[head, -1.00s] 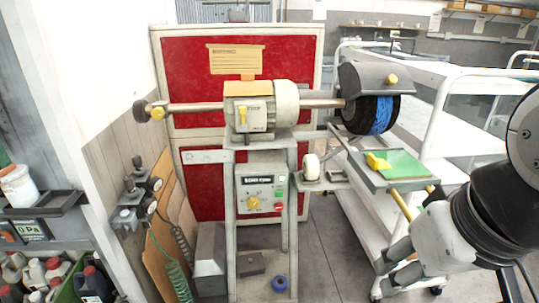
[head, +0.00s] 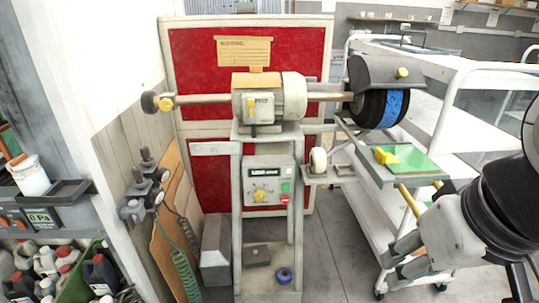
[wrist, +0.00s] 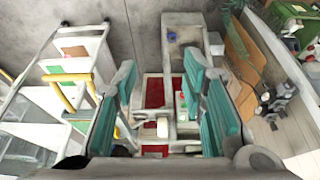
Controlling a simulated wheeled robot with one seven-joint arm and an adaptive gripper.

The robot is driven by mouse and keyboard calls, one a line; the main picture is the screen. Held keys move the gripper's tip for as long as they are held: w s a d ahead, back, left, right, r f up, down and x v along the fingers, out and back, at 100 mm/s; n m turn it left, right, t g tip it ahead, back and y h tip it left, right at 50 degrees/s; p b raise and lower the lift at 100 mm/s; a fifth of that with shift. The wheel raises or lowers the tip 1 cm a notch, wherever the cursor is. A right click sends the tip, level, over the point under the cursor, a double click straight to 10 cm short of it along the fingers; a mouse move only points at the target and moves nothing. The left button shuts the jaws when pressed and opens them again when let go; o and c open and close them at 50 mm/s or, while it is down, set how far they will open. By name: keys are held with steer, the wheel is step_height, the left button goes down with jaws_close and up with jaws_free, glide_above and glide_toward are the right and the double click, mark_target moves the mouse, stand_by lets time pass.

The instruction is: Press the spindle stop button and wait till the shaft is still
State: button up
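The control box (head: 268,188) sits on the grey stand under the motor (head: 268,98). Its red stop button (head: 284,198) is at the lower right, under a green button (head: 285,187); a yellow knob (head: 260,196) is to their left. The shaft (head: 328,97) runs through the motor to a black brush wheel with a blue band (head: 393,108) under a grey hood. Whether the shaft turns I cannot tell. My gripper (head: 397,259) is right of and lower than the box, apart from it. In the wrist view its teal fingers (wrist: 163,108) are wide apart and empty.
A side tray (head: 405,180) with a green pad and yellow piece stands right of the box, above my gripper. A white cart (head: 365,222) is behind it. Hoses and fittings (head: 150,185) are at left. A blue roll (head: 284,275) lies on the stand's base.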

stand_by(0.3)
jaws_close()
stand_by(1.1)
